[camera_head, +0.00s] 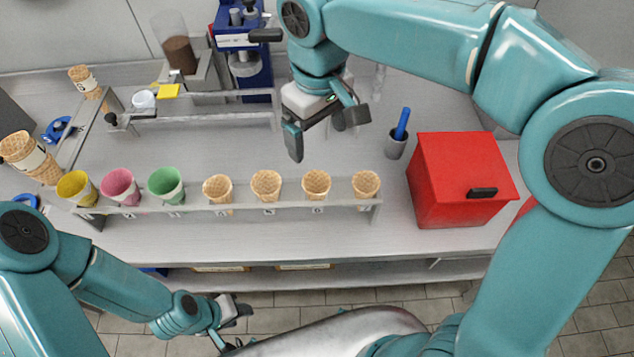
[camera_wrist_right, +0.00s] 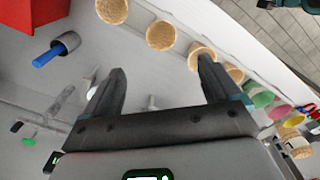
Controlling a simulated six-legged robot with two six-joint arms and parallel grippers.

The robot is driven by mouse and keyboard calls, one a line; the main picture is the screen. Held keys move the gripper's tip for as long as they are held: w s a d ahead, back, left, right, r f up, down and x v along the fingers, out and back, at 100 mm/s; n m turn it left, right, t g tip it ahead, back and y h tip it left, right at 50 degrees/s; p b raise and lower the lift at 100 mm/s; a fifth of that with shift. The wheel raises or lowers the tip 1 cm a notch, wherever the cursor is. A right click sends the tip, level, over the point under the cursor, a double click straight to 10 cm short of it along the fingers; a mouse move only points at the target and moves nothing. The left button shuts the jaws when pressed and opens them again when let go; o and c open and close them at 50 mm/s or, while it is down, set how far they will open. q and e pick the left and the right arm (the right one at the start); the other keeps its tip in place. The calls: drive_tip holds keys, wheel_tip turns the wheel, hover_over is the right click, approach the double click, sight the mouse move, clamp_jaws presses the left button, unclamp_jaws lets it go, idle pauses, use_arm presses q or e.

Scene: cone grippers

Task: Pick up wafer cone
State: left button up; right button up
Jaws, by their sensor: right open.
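Several plain wafer cones stand upright in a row in the grey rack (camera_head: 340,209): one at the right end (camera_head: 366,185), one beside it (camera_head: 316,185), one further left (camera_head: 266,185) and one next to the green cone (camera_head: 217,189). In the right wrist view, wafer cones line the top, with one (camera_wrist_right: 160,35) between the fingers' directions and another (camera_wrist_right: 196,50) partly behind a fingertip. My right gripper (camera_head: 323,132) is open and empty, behind and above the row. It also shows in the right wrist view (camera_wrist_right: 162,70). My left gripper (camera_head: 233,322) is low in front of the counter; its jaws are unclear.
Yellow (camera_head: 76,188), pink (camera_head: 120,186) and green (camera_head: 166,185) cones fill the rack's left part. Stacked cones (camera_head: 28,152) lie at far left. A red box (camera_head: 460,175) and a cup with a blue handle (camera_head: 396,146) stand right.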

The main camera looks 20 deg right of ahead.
approach(317, 182)
wheel_tip(317, 182, down, 5)
drive_tip(key=shift+s+d+f, duration=0.1)
drive_tip(key=shift+s+f, duration=0.05)
wheel_tip(317, 182, down, 4)
drive_tip(key=shift+r+p, duration=0.1)
drive_tip(key=shift+p, duration=0.35)
drive_tip(key=shift+f, duration=0.65)
drive_tip(key=c, duration=0.7)
